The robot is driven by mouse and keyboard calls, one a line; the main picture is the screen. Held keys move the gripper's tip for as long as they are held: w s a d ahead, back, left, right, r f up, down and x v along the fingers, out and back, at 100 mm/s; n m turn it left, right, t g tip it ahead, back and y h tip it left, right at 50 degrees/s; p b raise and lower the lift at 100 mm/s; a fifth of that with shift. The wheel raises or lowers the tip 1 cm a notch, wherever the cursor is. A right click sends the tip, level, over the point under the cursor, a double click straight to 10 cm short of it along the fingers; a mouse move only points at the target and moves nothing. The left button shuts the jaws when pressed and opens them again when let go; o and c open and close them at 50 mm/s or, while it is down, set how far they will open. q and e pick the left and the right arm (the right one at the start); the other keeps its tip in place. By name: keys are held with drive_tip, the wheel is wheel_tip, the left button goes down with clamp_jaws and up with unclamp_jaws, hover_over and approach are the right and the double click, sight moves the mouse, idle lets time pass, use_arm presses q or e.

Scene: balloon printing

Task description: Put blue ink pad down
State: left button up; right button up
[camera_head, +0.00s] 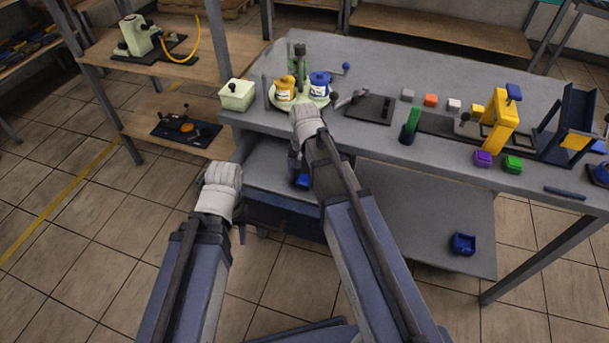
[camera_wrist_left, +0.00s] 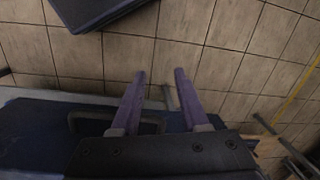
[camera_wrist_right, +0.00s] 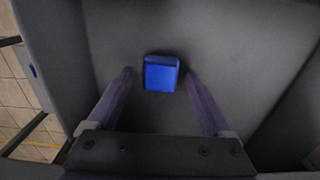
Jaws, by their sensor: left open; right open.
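A blue ink pad (camera_wrist_right: 161,73) lies on a bare grey surface inside what looks like an open drawer (camera_head: 262,170) under the workbench. It also shows in the head view (camera_head: 303,180), partly behind my right arm. My right gripper (camera_wrist_right: 158,80) is open, with a fingertip on each side of the pad and a visible gap at both sides. How high the fingers are above the surface is hard to tell. My left gripper (camera_wrist_left: 160,76) is open and empty, over the floor in front of the bench.
Above, the workbench (camera_head: 390,62) holds a round plate with yellow and blue bottles, small coloured blocks, a yellow stand (camera_head: 500,122) and a dark blue rack (camera_head: 566,118). A blue tray-like item (camera_head: 463,243) sits on the lower shelf. The drawer walls flank my right gripper.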

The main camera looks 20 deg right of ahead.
sight(305, 178)
wheel_tip(305, 178, up, 12)
drive_tip(key=p, duration=1.2)
drive_tip(key=s+a+n+h, duration=0.1)
drive_tip(key=s+a+n, duration=0.9)
drive_tip(key=s, duration=0.4)
drive_tip(key=shift+s+a+r+n, duration=0.2)
drive_tip(key=shift+s+a+n, duration=0.1)
